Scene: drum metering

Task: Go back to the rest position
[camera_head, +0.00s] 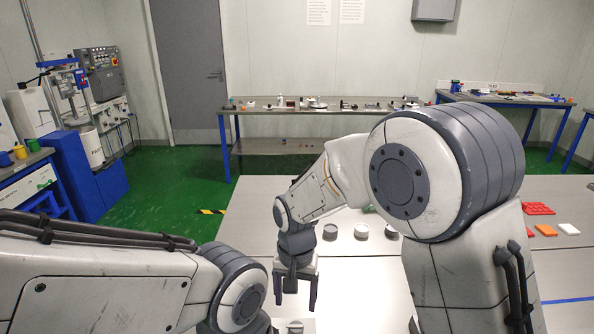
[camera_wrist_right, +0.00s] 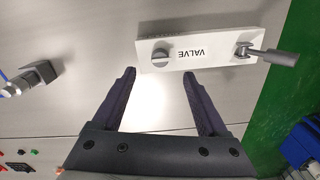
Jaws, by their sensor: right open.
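My right gripper (camera_head: 296,304) points down over the grey table in the head view, its two dark fingers apart. In the right wrist view the right gripper (camera_wrist_right: 159,74) is open with nothing between its fingers. A white plate marked VALVE (camera_wrist_right: 220,50), with a round grey knob (camera_wrist_right: 161,54) and a grey lever (camera_wrist_right: 268,53), lies just beyond the fingertips, apart from them. My left arm comes in from the left in the head view; its gripper is out of the picture.
Several round grey-and-white pieces (camera_head: 361,232) stand in a row on the table (camera_head: 350,290). A red tray (camera_head: 537,208), an orange block (camera_head: 546,230) and a white block (camera_head: 569,229) lie at right. A grey fitting (camera_wrist_right: 38,76) lies left in the wrist view. A bench (camera_head: 300,112) stands behind.

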